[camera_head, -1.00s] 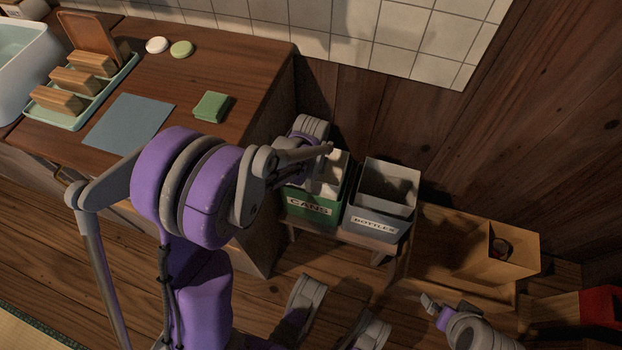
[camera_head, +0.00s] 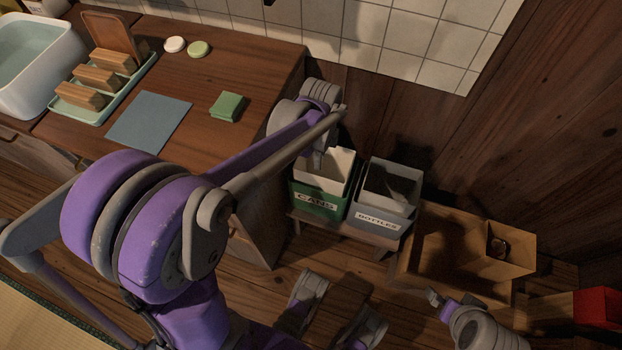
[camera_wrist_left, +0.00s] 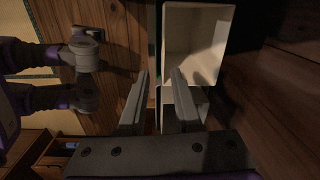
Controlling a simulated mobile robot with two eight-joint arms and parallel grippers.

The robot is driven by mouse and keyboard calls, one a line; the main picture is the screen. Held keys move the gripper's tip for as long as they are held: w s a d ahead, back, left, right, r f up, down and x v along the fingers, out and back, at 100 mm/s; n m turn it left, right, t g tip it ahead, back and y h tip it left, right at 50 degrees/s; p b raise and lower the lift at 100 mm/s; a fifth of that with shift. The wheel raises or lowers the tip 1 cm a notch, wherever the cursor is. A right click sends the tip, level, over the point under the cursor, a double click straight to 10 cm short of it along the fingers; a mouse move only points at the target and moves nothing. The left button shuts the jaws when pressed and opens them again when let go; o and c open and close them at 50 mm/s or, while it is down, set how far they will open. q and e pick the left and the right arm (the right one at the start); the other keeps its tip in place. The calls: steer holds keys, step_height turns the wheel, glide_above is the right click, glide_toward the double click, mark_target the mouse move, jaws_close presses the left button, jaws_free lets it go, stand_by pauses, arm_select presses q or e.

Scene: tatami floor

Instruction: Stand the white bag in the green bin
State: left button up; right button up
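The green bin (camera_head: 317,207), labelled CANS, stands on a low bench right of the counter. The white bag (camera_head: 340,163) is inside it, its pale walls upright and its top just above the rim. In the left wrist view the bag (camera_wrist_left: 202,45) looks open-topped and empty, with a dark green edge beside it. My left gripper (camera_head: 324,156) is over the bin's back part and hides some of the bag. In the wrist view its fingers (camera_wrist_left: 158,90) are apart with nothing between them. My right gripper (camera_head: 434,298) is low at the right, away from the bins; its fingers are too small to read.
A grey bin (camera_head: 378,222) labelled BOTTLES stands close at the green bin's right. A wooden crate (camera_head: 420,272) with a smaller box (camera_head: 520,258) is further right. The counter holds a blue mat (camera_head: 148,122) and a green sponge (camera_head: 227,106). The wall is close behind.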

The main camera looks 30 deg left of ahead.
arm_select(q)
steer(key=s+d+r+n+t, duration=0.1)
steer(key=s+d+n+t, duration=0.1)
steer(key=s+n, duration=0.5)
steer(key=s+d+r+n+t, duration=0.1)
steer(key=s+d+n+t, duration=0.1)
steer(key=s+d+n, duration=0.2)
steer(key=s+n, duration=0.3)
steer(key=s, duration=0.2)
steer(key=shift+r, duration=0.3)
steer(key=shift+s+r, duration=0.1)
arm_select(e)
steer(key=shift+r, duration=0.1)
arm_select(q)
step_height(320, 180, up, 19)
steer(key=w+t+p, duration=0.1)
steer(key=p, duration=1.6)
steer(key=shift+w, duration=0.25)
arm_select(e)
step_height(320, 180, up, 19)
steer(key=w, duration=0.1)
steer(key=shift+w+t, duration=0.2)
steer(key=shift+t, duration=0.2)
arm_select(q)
steer(key=shift+r, duration=0.1)
arm_select(e)
steer(key=shift+r, duration=0.1)
